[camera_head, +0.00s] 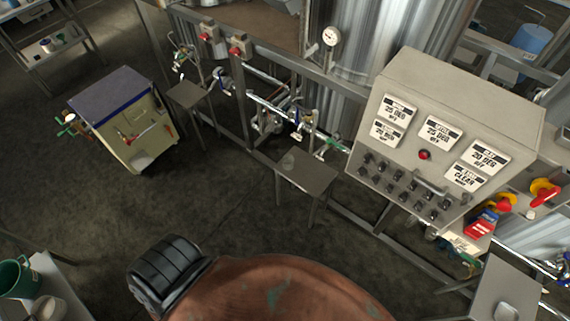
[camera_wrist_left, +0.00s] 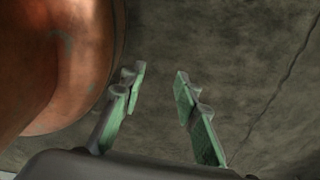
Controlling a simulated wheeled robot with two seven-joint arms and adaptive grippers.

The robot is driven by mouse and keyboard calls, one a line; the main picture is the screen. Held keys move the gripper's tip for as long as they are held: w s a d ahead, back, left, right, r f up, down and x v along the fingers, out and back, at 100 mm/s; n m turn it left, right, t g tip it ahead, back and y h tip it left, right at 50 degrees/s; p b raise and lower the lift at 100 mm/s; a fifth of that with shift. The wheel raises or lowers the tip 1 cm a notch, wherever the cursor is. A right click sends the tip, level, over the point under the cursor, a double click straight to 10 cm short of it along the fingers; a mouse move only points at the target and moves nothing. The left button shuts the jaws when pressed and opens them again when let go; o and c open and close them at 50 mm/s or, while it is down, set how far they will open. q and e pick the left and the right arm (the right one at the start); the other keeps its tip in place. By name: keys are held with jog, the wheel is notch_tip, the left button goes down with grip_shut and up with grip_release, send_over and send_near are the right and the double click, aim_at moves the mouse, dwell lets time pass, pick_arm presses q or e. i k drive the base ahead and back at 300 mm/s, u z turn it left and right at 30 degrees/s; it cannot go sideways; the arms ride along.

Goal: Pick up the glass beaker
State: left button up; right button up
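My left gripper (camera_wrist_left: 157,80) shows in the left wrist view. Its two green-padded fingers are spread apart with nothing between them, over bare dark floor. The beaker is not in the left wrist view. Neither gripper shows in the head view.
A grey control box (camera_head: 450,110) with labels and knobs stands right of the table. Pipes and valves (camera_head: 275,112) run behind it. A cabinet (camera_head: 128,120) stands at left. A pale object (camera_head: 505,312) sits on another table at lower right. Open floor (camera_head: 225,205) lies in front.

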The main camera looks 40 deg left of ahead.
aim_at(287, 158)
jog(key=u, duration=2.85)
jog(key=i, duration=2.95)
jog(key=z, duration=2.2)
